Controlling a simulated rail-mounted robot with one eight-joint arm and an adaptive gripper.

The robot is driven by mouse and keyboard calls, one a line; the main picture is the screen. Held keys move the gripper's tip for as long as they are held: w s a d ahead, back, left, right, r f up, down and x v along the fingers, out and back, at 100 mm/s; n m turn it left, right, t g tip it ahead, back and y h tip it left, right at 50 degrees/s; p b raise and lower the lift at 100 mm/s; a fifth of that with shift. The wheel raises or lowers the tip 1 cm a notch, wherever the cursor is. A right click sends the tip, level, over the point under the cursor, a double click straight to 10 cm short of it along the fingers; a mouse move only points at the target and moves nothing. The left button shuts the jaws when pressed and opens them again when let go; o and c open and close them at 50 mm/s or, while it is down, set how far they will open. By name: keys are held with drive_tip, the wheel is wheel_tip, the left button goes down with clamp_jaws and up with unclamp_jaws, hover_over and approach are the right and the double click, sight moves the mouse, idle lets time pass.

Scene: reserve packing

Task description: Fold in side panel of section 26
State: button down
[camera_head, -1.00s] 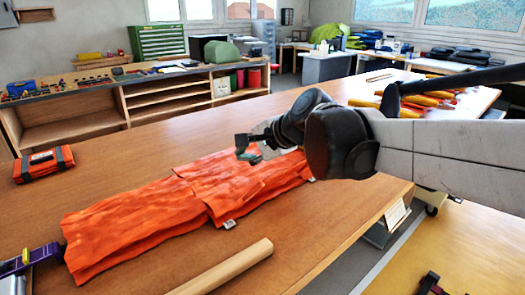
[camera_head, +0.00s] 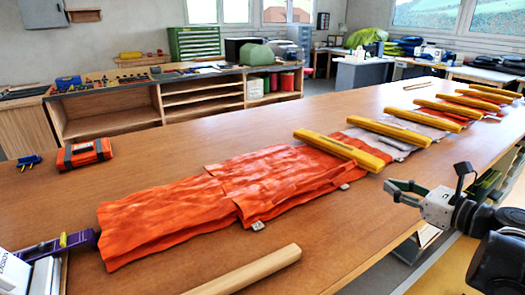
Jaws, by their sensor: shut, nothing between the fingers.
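A long orange fabric (camera_head: 165,222) lies flat on the wooden table in overlapping lengths. Its nearer part is narrower and its middle part has a raised, wrinkled fold. Small white tags show along its right edge. A yellow bar (camera_head: 342,149) lies across its far end, and more fabric with several yellow bars runs beyond it. I cannot tell which length is section 26. My gripper (camera_head: 391,191) is at the right, by the table's right edge, apart from the fabric. It is shut and empty.
A wooden roller (camera_head: 245,272) lies at the table's front. A purple clamp-like tool (camera_head: 65,243) and white boxes (camera_head: 20,275) are at the front left. An orange strapped pack (camera_head: 84,153) lies farther back. The table left of the fabric is mostly clear.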

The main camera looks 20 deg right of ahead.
drive_tip(key=s+f+m, duration=0.1)
drive_tip(key=s+f, duration=0.1)
drive_tip(key=s, duration=0.2)
drive_tip(key=w+a+r, duration=0.1)
drive_tip(key=w+a, duration=0.3)
drive_tip(key=w, duration=0.8)
drive_tip(key=shift+b, duration=0.4)
drive_tip(key=shift+w+a, duration=0.1)
drive_tip(key=shift+r, duration=0.15)
